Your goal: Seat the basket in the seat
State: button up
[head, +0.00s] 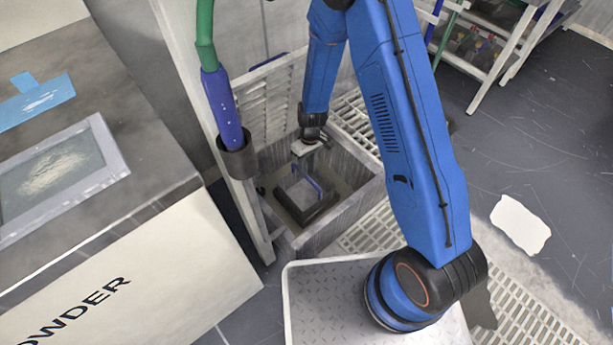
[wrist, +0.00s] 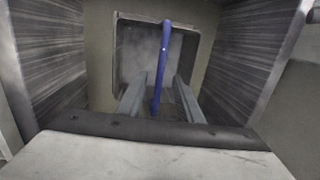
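The basket (head: 297,191) is a small grey square piece with a blue handle (head: 308,178) arching over it. It sits low inside an open grey tank (head: 345,207), within a dark square frame (head: 318,210) that looks like the seat. I cannot tell if it is fully down in it. In the wrist view the basket (wrist: 138,48) lies beyond my fingers, and its blue handle (wrist: 162,70) runs between them in the picture. My gripper (wrist: 160,100) is open, its two grey fingers apart. In the head view my gripper (head: 312,147) hangs over the tank's back part.
The tank's streaked walls (wrist: 50,55) rise close on both sides of my gripper. A post with a green and blue hose (head: 222,105) stands left of the tank. A bench (head: 110,185) fills the left. A white rack (head: 485,45) stands at the back right.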

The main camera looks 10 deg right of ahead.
notch_tip(320, 180, up, 9)
jog(key=w, duration=0.1)
jog(key=shift+w+d+f, duration=0.15)
jog(key=shift+d, duration=0.15)
dwell(0.4)
jog(key=s+d+r+m+t, duration=0.15)
jog(key=d+r, duration=0.25)
jog(key=r, duration=0.5)
jog(key=s+d+r+t, duration=0.1)
jog(key=s+d+r, duration=0.2)
jog(key=r, duration=0.6)
jog(key=s+d+r+m+t, duration=0.1)
jog(key=s+d+r, duration=0.25)
jog(key=r, duration=0.45)
jog(key=s+d+r+m+t, duration=0.1)
jog(key=s+d+r, duration=0.4)
jog(key=s, duration=0.5)
jog(key=s+d+r+m+t, duration=0.2)
jog(key=s+d+r, duration=0.3)
jog(key=s+r, duration=0.3)
jog(key=shift+s+d+m+h, duration=0.4)
jog(key=shift+s+m, duration=0.25)
jog(key=shift+s, duration=0.5)
